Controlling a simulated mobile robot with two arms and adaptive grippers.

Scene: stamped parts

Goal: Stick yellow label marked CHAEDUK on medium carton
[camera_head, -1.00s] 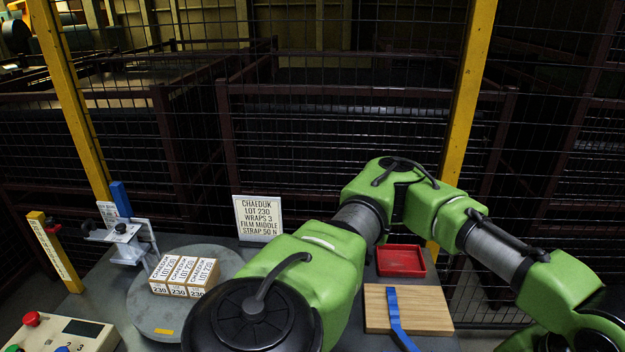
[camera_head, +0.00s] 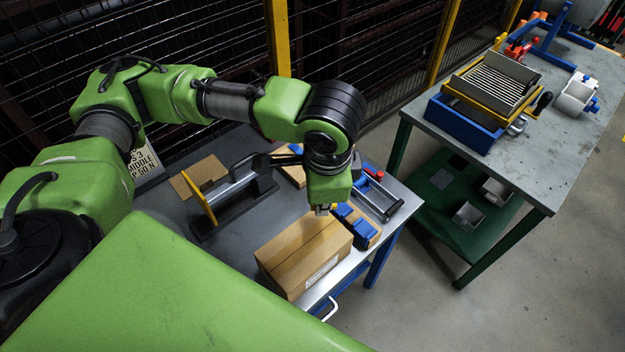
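A brown closed carton (camera_head: 290,248) sits on the table near its front edge, with a white printed label (camera_head: 322,270) on its side facing me. I cannot confirm that it is the medium one. My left gripper (camera_head: 323,210) points down at the carton's far top edge; its fingers are small and partly hidden, and I cannot tell whether they touch the carton. A small yellow patch (camera_head: 333,206) shows by the fingertips, too small to identify. No lettering CHAEDUK on yellow is readable. My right gripper is out of view.
A black tool with a grey bar and yellow plate (camera_head: 205,207) stands left of the carton. Blue parts (camera_head: 352,222) and a roller frame (camera_head: 380,195) lie to its right. Flat cardboard (camera_head: 200,175) lies behind. A second table (camera_head: 540,165) stands at right.

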